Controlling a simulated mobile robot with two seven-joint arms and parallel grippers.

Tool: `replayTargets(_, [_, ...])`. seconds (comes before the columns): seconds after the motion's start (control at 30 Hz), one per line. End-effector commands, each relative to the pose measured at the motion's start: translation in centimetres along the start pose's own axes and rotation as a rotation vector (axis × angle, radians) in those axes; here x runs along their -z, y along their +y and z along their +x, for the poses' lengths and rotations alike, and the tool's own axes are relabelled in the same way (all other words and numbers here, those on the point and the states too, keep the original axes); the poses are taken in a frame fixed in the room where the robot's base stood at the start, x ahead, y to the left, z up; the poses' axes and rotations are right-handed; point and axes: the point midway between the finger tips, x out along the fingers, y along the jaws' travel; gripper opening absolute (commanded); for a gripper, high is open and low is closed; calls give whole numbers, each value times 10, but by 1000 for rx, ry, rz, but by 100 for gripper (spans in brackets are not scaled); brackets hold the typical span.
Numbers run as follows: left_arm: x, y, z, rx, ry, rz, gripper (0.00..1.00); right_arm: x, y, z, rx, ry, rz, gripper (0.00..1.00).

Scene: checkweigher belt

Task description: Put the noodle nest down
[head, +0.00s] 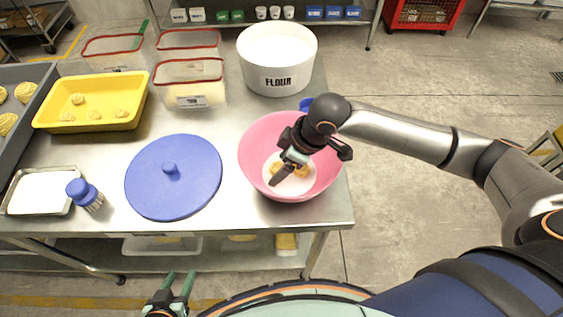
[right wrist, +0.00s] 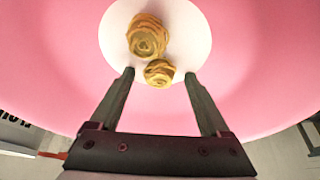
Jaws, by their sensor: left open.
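Two yellow noodle nests lie in the pink bowl (head: 254,140). In the right wrist view, a larger nest (right wrist: 147,36) and a smaller nest (right wrist: 159,73) rest on the white round area at the bowl's bottom, close together. My right gripper (head: 287,172) reaches down into the bowl and partly hides the nests in the head view. Its fingers (right wrist: 160,76) are apart, with the smaller nest between the tips and gaps showing on both sides. My left gripper (head: 179,280) is open and empty at the bottom of the head view, in front of the table.
A blue lid (head: 190,190) lies left of the bowl. A white flour tub (head: 262,60) stands behind it. A yellow tray (head: 100,92) with nests, red-rimmed containers (head: 190,68), a blue brush (head: 84,193) and a metal tray (head: 40,192) occupy the left side.

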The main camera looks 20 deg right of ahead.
Motion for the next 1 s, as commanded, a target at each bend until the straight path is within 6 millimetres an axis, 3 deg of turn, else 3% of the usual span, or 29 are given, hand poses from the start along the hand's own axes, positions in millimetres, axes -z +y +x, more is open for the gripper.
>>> replayTargets(0.4, [-2, 0, 2, 0, 0, 0, 50, 5, 1, -10, -2, 4, -2, 84])
replayTargets(0.8, [6, 0, -6, 0, 0, 0, 50, 6, 1, -96, -3, 2, -1, 84])
replayTargets(1.0, [8, 1, -8, 0, 0, 0, 50, 6, 1, -124, -2, 1, 1, 84])
